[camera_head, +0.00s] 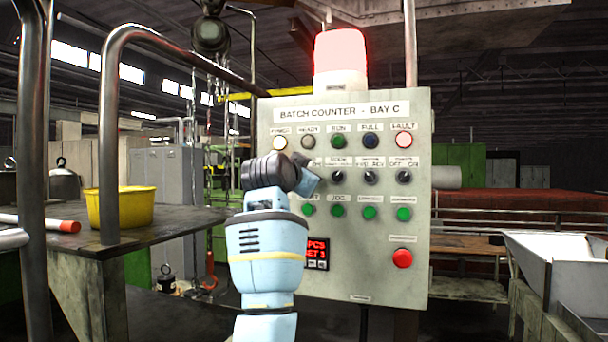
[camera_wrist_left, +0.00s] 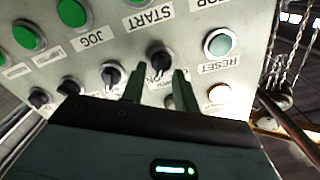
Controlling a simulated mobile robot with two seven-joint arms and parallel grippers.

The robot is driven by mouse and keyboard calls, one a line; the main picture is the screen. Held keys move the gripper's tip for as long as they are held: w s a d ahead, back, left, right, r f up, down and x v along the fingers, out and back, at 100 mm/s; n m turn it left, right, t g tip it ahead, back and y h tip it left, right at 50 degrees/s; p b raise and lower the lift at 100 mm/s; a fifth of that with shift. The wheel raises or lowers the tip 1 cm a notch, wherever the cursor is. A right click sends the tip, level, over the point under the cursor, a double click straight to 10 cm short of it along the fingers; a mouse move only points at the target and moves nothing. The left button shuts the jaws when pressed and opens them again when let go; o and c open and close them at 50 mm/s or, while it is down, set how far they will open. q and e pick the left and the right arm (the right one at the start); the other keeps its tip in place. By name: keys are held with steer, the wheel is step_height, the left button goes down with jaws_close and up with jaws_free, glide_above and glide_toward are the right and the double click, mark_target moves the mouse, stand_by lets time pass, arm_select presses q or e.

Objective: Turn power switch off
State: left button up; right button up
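The grey control panel (camera_head: 365,268) carries a row of black rotary switches. In the left wrist view, which is upside down, a black knob (camera_wrist_left: 160,59) sits between the START and RESET buttons; its partly hidden label ends in "ON". I cannot read its exact setting. My left gripper (camera_wrist_left: 158,82) is open, with its two dark fingers apart and pointing at this knob, one to each side. I cannot tell whether they touch it. In the head view my left gripper (camera_head: 308,182) covers this switch. The power lamp (camera_head: 279,142) is lit. My right gripper is not in view.
Other switches (camera_head: 338,176) and green buttons (camera_head: 338,211) lie close to the right. A red button (camera_head: 402,258) is at the lower right. A red beacon (camera_head: 341,50) glows on top. A table with a yellow bin (camera_head: 124,206) and metal rails stand at left.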

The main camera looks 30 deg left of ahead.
arm_select(q)
jaws_close()
steer(key=shift+n, duration=0.3)
steer(key=n, duration=1.1)
steer(key=shift+a, duration=0.4)
steer(key=shift+n, duration=0.4)
jaws_free()
steer(key=shift+s, duration=0.1)
steer(key=shift+s, duration=0.1)
